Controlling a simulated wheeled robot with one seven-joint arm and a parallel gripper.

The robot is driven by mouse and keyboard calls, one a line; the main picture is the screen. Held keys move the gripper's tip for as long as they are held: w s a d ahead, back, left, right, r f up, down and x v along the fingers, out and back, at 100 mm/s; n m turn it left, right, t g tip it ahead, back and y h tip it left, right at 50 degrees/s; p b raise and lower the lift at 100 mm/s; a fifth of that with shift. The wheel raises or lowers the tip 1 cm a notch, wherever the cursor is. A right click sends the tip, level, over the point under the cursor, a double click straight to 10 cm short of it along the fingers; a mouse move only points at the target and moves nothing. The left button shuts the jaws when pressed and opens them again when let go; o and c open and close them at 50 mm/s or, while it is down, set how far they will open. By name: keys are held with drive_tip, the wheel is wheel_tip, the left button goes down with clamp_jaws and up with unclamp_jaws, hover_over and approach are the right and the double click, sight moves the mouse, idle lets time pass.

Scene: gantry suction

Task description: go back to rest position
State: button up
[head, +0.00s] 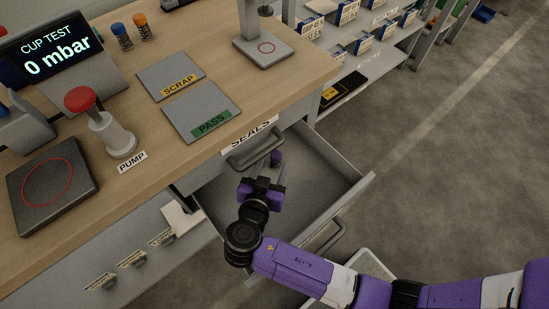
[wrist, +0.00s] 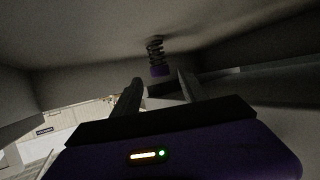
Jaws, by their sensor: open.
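My gripper (head: 268,172) reaches down into the open drawer (head: 338,177) labelled SEALS, below the worktop's front edge. In the wrist view my gripper (wrist: 160,78) is open, its two dark fingers spread apart with nothing held between them. My arm extends to the lower right in the head view.
On the bench are a red-topped PUMP button (head: 80,99), a dark pad with a red ring (head: 84,184), SCRAP (head: 170,73) and PASS (head: 200,108) plates, and a display reading 0 mbar (head: 50,55). Floor at right is clear.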

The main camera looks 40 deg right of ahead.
drive_tip(key=shift+v, duration=0.85)
